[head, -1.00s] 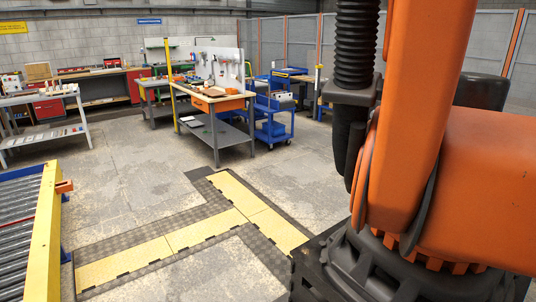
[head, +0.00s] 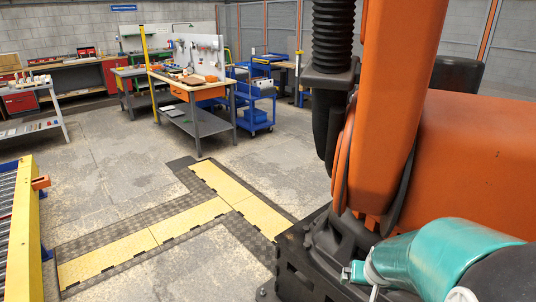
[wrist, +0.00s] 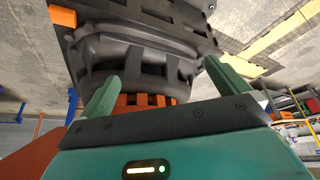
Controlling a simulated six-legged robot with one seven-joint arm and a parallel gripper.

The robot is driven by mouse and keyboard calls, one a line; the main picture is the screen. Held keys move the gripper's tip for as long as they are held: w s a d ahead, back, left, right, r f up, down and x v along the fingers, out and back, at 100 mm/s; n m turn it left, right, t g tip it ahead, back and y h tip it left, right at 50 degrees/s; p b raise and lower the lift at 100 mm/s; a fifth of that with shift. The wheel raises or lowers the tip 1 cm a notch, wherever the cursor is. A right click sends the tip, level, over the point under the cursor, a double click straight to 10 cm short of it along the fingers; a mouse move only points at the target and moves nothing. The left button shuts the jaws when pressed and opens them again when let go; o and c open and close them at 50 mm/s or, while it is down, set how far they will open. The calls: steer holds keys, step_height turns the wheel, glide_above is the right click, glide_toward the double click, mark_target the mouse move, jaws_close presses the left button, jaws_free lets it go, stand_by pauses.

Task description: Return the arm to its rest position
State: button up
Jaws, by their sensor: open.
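My gripper (wrist: 168,92) shows in the wrist view with its two green fingers wide apart. It is open, and nothing is between the fingers. The fingers themselves are not visible in the head view.
A workbench (head: 205,124) with a pegboard and a blue cart (head: 258,112) stand at the back. A yellow-edged roller conveyor (head: 22,235) is at the left. Yellow floor plates (head: 190,222) cross the floor, which is otherwise clear. A grey shelf (head: 35,127) stands far left.

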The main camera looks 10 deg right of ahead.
steer(key=s+a+r+n+y, duration=0.1)
steer(key=s+a+r, duration=0.3)
steer(key=a+r, duration=0.4)
steer(key=s+a+r+n+t+y, duration=0.1)
steer(key=s+a+r+n, duration=0.3)
steer(key=a+r, duration=0.4)
steer(key=s+a, duration=0.1)
steer(key=a, duration=0.3)
steer(key=shift+a+r, duration=0.2)
steer(key=shift+a, duration=0.15)
